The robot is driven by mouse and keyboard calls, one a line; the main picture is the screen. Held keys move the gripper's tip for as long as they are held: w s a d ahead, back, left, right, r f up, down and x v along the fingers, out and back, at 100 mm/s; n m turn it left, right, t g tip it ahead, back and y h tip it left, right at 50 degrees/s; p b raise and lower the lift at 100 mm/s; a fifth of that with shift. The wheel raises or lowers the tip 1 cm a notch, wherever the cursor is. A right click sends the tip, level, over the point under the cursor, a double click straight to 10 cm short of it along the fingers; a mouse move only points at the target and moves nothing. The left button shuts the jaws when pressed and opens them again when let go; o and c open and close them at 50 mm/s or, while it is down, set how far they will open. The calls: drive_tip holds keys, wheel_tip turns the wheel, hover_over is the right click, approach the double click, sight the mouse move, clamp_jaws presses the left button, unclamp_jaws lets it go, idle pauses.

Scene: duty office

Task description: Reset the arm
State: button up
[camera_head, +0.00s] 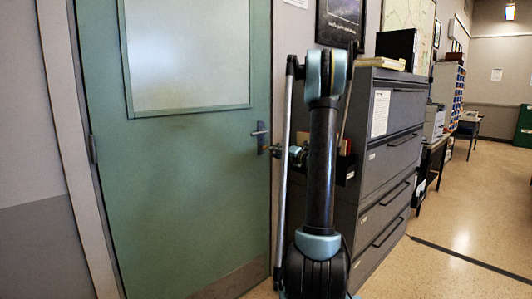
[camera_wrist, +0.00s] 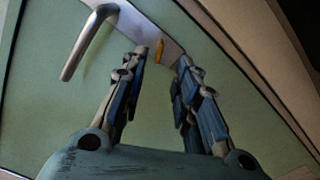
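My gripper (camera_wrist: 161,60) is open in the wrist view, with a clear gap between its two blue-grey fingers and nothing held. The fingers point toward the silver handle plate on a green door. The lever handle (camera_wrist: 88,42) lies left of the fingers, and they are not around it. In the head view my gripper (camera_head: 278,151) is small, just right of the door's lever handle (camera_head: 260,133). My arm stands folded upright in front of the door edge and the cabinet. Whether a fingertip touches the plate cannot be told.
The green door (camera_head: 190,180) with a frosted pane looks closed. A grey filing cabinet (camera_head: 386,165) stands close on the right of my arm, with books and a dark box on top. Open floor (camera_head: 455,225) lies to the right.

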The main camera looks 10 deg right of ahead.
drive_tip(key=s+a+f+n+g+h, duration=0.2)
drive_tip(key=s+a+n+g, duration=0.3)
drive_tip(key=s+n, duration=0.7)
drive_tip(key=s+a+f+n+g+h, duration=0.1)
drive_tip(key=s+a+f+n+g, duration=0.15)
drive_tip(key=s+a+n, duration=0.7)
drive_tip(key=s+d+f+n+g+h, duration=0.1)
drive_tip(key=s+d+f+n, duration=0.3)
drive_tip(key=s, duration=0.6)
drive_tip(key=s+d+f+n+g+h, duration=0.2)
drive_tip(key=s+d+f+n+h, duration=0.2)
drive_tip(key=s+n, duration=0.5)
drive_tip(key=s+d+f+n+g+h, duration=0.2)
drive_tip(key=s+n, duration=0.5)
drive_tip(key=s, duration=0.5)
wheel_tip(320, 180, down, 2)
drive_tip(key=shift+s+d+h, duration=0.3)
drive_tip(key=shift+s+d, duration=0.1)
drive_tip(key=shift+d, duration=0.5)
